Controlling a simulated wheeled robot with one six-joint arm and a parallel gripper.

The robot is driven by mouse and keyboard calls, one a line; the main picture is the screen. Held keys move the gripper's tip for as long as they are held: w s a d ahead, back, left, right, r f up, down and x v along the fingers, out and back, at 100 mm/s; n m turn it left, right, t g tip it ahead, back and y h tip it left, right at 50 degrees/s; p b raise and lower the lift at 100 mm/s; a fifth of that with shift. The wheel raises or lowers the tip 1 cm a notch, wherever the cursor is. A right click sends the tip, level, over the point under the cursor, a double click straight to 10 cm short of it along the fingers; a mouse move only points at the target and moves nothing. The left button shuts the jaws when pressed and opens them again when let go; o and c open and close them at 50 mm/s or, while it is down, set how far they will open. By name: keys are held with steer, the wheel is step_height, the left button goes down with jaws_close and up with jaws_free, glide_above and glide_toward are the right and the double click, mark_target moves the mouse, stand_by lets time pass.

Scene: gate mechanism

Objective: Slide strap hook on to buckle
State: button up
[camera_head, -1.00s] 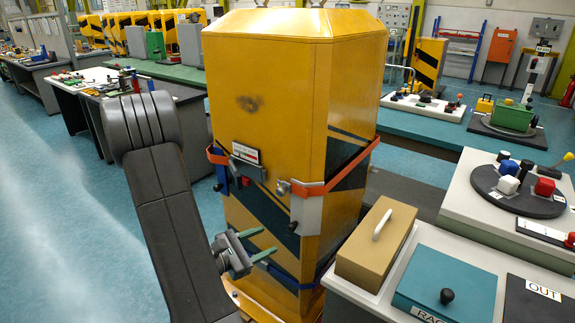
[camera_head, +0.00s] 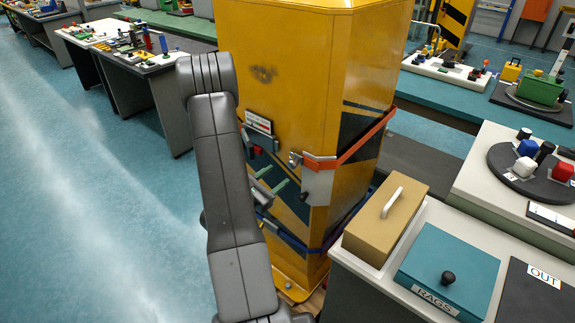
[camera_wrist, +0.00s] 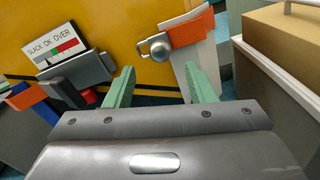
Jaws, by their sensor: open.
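A yellow cabinet (camera_head: 270,45) carries an orange strap (camera_head: 352,148) around its right side.
A tan box with a white handle (camera_head: 385,220) and a teal rags box (camera_head: 447,268) stand on the bench at right, close to the cabinet. A blue strap (camera_head: 290,239) runs lower around the cabinet. The floor at left is clear.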

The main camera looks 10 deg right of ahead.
mark_target(290, 166)
steer(key=shift+p+x, duration=0.8)
steer(key=shift+x, duration=2.35)
steer(key=shift+c, duration=0.4)
